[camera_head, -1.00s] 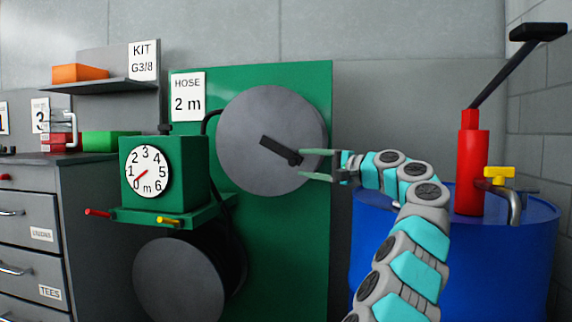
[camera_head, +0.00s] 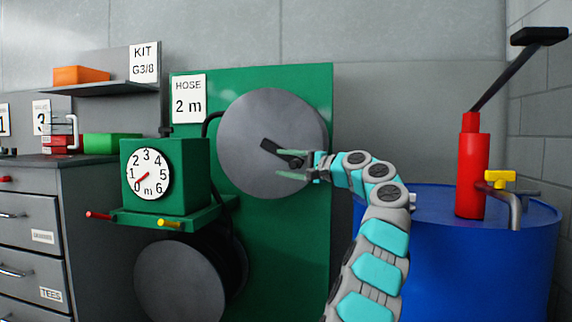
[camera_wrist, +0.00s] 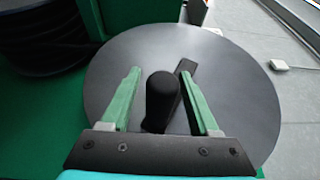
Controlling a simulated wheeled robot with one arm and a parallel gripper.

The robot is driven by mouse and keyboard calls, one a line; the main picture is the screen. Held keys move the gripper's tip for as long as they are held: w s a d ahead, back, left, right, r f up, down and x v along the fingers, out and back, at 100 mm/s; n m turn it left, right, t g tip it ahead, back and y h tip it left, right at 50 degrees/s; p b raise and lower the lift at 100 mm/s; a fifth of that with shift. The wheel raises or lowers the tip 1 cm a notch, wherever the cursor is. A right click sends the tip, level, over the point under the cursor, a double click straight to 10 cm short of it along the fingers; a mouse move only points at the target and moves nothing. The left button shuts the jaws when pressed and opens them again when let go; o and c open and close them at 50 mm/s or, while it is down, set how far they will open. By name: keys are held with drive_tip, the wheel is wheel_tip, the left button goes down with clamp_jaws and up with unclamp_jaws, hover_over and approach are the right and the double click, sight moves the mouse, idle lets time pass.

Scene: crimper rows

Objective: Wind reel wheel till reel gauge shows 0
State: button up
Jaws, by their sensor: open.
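The reel wheel (camera_head: 262,120) is a grey disc on a green panel, with a black crank arm (camera_head: 269,147) on its face. In the wrist view the wheel (camera_wrist: 240,85) fills the middle, and a black crank knob (camera_wrist: 161,98) stands between the fingers. My gripper (camera_head: 279,164) is open around the knob, one finger on each side, with gaps showing in the wrist view. The reel gauge (camera_head: 149,174) is a white dial marked 0 to 6 m on a green box. Its red needle points to the lower left, close to 0 or 1.
A "HOSE 2 m" sign (camera_head: 188,99) hangs above the gauge. A second dark disc (camera_head: 180,279) sits below the shelf with red and yellow handles. A blue drum (camera_head: 455,255) with a red pump (camera_head: 472,170) stands at right. Grey drawers (camera_head: 30,220) are at left.

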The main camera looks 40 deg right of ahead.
drive_tip(key=shift+c, duration=0.4)
clamp_jaws()
idle(0.9)
